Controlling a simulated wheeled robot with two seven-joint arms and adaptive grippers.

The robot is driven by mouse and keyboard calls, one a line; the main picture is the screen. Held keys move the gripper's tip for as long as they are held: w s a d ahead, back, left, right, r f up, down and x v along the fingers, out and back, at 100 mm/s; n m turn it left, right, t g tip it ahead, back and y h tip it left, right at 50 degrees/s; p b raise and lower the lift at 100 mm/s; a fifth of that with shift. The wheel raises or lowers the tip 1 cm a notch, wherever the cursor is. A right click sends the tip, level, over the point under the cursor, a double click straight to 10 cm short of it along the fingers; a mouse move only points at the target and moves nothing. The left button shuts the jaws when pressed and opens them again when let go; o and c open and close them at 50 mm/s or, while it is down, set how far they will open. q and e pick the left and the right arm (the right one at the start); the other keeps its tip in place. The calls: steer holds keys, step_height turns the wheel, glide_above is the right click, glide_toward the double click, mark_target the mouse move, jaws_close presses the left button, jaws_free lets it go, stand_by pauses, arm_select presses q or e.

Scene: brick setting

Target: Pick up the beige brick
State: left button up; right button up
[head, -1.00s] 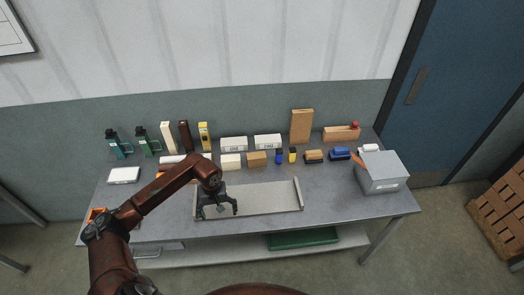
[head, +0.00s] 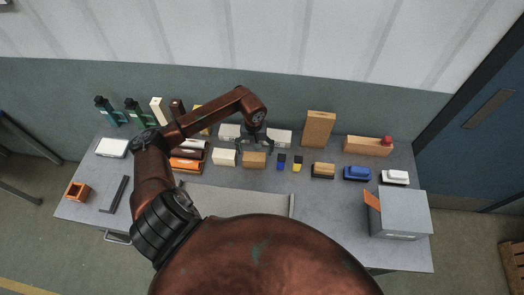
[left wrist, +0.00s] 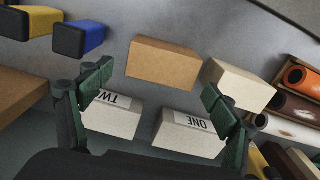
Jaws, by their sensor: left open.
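A pale beige brick (head: 224,158) lies on the table behind the tray. A darker tan brick (head: 254,160) lies just to its right. In the left wrist view the pale beige brick (left wrist: 240,85) is at right of centre and the tan brick (left wrist: 163,63) is near the middle. My left gripper (head: 254,147) is open and empty, above the row of bricks, close to the tan brick and the white labelled blocks. In the left wrist view its fingers (left wrist: 157,82) are spread, with the tan brick showing between and beyond them. My right gripper is not in view.
White blocks marked ONE (left wrist: 190,133) and TWO (left wrist: 112,115) stand behind the bricks. Blue (head: 281,161) and yellow (head: 297,163) small blocks are to the right. A grey box (head: 404,214) stands at front right. The shallow tray (head: 235,198) is partly hidden by my body.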

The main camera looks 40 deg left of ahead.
mark_target(254, 156)
arm_select(q)
steer(key=shift+s+f, duration=0.1)
steer(key=shift+f, duration=0.75)
step_height(254, 156, down, 5)
steer(key=shift+s+f+p, duration=0.1)
steer(key=shift+s+p, duration=0.05)
steer(key=shift+p, duration=0.6)
steer(key=shift+a+f, duration=0.1)
steer(key=shift+f, duration=0.2)
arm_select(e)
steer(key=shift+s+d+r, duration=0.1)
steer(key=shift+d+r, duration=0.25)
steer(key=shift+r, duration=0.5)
arm_select(q)
steer(key=shift+c, duration=0.2)
steer(key=c, duration=1.1)
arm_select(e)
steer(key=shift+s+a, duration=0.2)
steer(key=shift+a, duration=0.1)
